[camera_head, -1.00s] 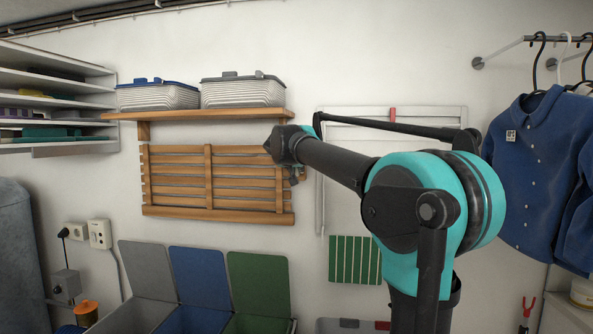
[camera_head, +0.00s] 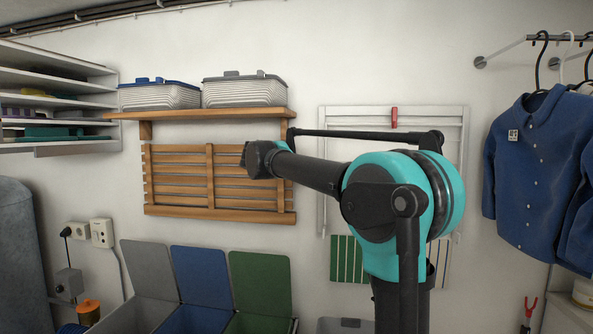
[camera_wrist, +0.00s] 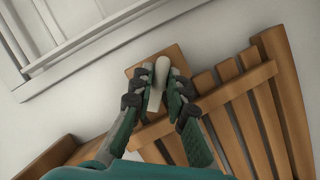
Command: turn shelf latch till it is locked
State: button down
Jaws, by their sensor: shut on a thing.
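The shelf latch (camera_wrist: 160,74) is a small pale bar on a square wooden block (camera_wrist: 174,56), in the middle of the wrist view. It slants slightly from upper right to lower left there. My gripper (camera_wrist: 157,94) has its dark green fingers on both sides of the latch and is shut on it. The slatted wooden shelf (camera_wrist: 240,85) lies beside the block, to the right and below. In the head view the slatted shelf (camera_head: 180,211) is flat against the wall, and my arm covers its right end. The latch and my fingers are hidden there.
A wooden wall shelf (camera_head: 215,115) with two baskets is above. Open grey, blue and green lidded bins (camera_head: 200,275) stand below. A white wall rack (camera_head: 322,180) is right of the slatted shelf; its frame (camera_wrist: 75,45) also shows at upper left in the wrist view.

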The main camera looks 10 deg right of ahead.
jog(key=shift+a+f+n+t+h, duration=0.1)
jog(key=shift+n+t+h, duration=0.25)
jog(key=shift+n, duration=0.7)
jog(key=shift+d+f+n+t+h, duration=0.15)
jog(key=shift+n+h, duration=0.35)
jog(key=shift+n, duration=0.6)
jog(key=shift+a+f+n+t+h, duration=0.15)
jog(key=shift+n+t+h, duration=0.25)
jog(key=shift+n, duration=0.65)
jog(key=c, duration=1.5)
grip_release()
jog(key=shift+c, duration=0.2)
jog(key=shift+a, duration=0.1)
jog(key=v, duration=1.2)
jog(key=shift+w, duration=0.1)
